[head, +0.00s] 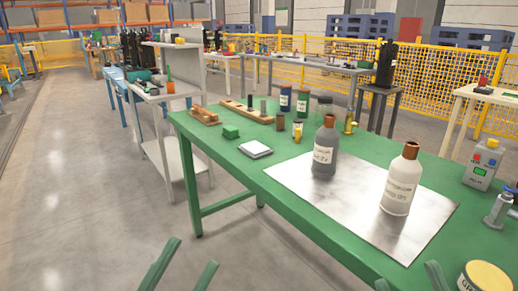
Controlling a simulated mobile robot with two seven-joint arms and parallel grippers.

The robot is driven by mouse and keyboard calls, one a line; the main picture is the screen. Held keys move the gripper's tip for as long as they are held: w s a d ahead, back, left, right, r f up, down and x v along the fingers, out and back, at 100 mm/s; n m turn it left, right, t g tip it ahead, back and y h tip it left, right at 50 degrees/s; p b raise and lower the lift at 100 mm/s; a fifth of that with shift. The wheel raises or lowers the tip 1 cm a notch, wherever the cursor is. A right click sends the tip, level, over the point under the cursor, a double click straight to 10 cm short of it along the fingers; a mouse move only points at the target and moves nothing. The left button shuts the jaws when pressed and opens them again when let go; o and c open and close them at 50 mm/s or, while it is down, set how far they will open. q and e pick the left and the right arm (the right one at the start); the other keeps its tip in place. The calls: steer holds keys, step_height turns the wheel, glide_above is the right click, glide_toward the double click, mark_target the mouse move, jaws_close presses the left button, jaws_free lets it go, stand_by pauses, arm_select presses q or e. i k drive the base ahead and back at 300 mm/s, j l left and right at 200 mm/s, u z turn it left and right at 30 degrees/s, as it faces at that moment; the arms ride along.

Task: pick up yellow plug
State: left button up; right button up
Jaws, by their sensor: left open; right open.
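A small upright yellow piece (297,131), which looks like the yellow plug, stands on the green table (238,157) beside a brown cylinder (281,122). It is small in the picture, so its exact shape is hard to tell. My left gripper (195,252) shows two spread green fingers at the bottom edge, over the floor in front of the table. It is open and empty, well short of the yellow piece. My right gripper (406,272) is open at the bottom right, by the table's front edge. Only its fingertips show.
A grey bottle (324,155) and a white bottle (399,185) stand on a metal sheet (300,183), right of the yellow piece. A yellow-topped can (487,277) stands front right.

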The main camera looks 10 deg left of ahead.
mark_target(297, 138)
steer(key=i+j, duration=0.3)
steer(key=j, duration=0.15)
steer(key=i+j+u, duration=0.1)
steer(key=i+j, duration=0.15)
steer(key=j, duration=0.25)
steer(key=i+j, duration=0.2)
steer(key=i, duration=0.25)
steer(key=i+j, duration=0.25)
steer(key=i, duration=0.15)
steer(key=u, duration=0.05)
